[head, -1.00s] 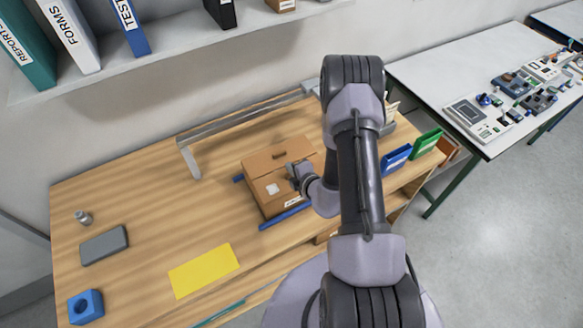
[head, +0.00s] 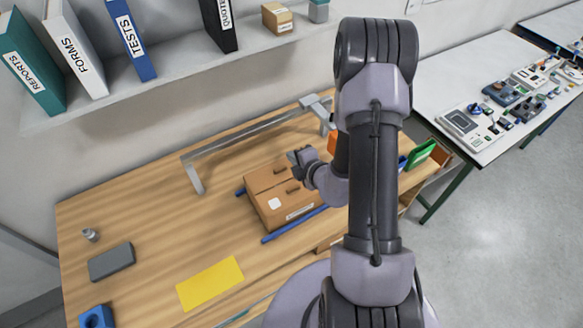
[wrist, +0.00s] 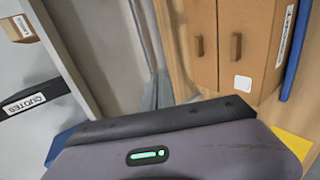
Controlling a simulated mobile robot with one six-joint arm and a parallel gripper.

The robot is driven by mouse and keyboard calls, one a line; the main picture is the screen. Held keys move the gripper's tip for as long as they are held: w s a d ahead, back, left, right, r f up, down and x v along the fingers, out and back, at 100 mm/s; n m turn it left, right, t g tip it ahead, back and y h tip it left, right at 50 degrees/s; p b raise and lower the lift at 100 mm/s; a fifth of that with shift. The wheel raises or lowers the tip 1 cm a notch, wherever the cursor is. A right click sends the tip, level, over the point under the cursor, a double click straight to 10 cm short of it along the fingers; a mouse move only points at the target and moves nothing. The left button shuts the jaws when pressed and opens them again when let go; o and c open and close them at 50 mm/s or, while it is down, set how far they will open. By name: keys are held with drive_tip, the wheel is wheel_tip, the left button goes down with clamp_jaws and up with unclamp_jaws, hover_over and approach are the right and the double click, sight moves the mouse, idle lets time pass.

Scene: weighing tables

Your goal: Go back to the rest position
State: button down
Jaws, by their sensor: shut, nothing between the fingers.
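My gripper (head: 299,160) is at the end of my arm, above the back right part of a brown cardboard box (head: 283,197). Its fingers look closed and hold nothing. The box sits between blue rails (head: 293,226) on the wooden table. In the wrist view the dark edge of my gripper housing fills the lower part, and the box (wrist: 262,47) with two brown tabs shows at the upper right. The gap between box and gripper is hard to judge.
A grey metal frame (head: 245,141) stands behind the box. A shelf (head: 135,99) with binders hangs on the wall. A yellow mat (head: 210,283), a grey block (head: 111,262) and a blue block (head: 96,317) lie left. A green bin (head: 420,154) stands right of my arm.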

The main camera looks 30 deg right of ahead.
drive_tip(key=w+a+r+n+y+b, duration=0.3)
drive_tip(key=a+r+n+y+b, duration=0.1)
drive_tip(key=a+n+b, duration=0.3)
drive_tip(key=s+a+r+n+g+y+b, duration=0.1)
drive_tip(key=s+a+n+y+b, duration=0.15)
drive_tip(key=a+n, duration=0.3)
drive_tip(key=s+a+n+g+y+b, duration=0.1)
drive_tip(key=s+a+n+y+b, duration=0.1)
drive_tip(key=a+n+b, duration=0.3)
drive_tip(key=s+a+r+n+g+y+b, duration=0.1)
drive_tip(key=s+a+n+g+y+b, duration=0.15)
drive_tip(key=a+n, duration=0.35)
drive_tip(key=s+a+f+n+g+h+b, duration=0.2)
drive_tip(key=s+f+n+b, duration=0.25)
drive_tip(key=s+n, duration=0.3)
drive_tip(key=s+a+f+n+g+h+b, duration=0.1)
drive_tip(key=s+a+f+n+h+b, duration=0.15)
drive_tip(key=s+n+b, duration=0.45)
drive_tip(key=s+d+f+n+t+h+b, duration=0.1)
drive_tip(key=s+d+f+n+h+b, duration=0.1)
drive_tip(key=d+n, duration=0.6)
drive_tip(key=s+n+h+b, duration=0.1)
drive_tip(key=n+h, duration=0.1)
drive_tip(key=n, duration=0.1)
drive_tip(key=shift+s+f+n+b, duration=0.15)
drive_tip(key=shift+f+n+b, duration=0.25)
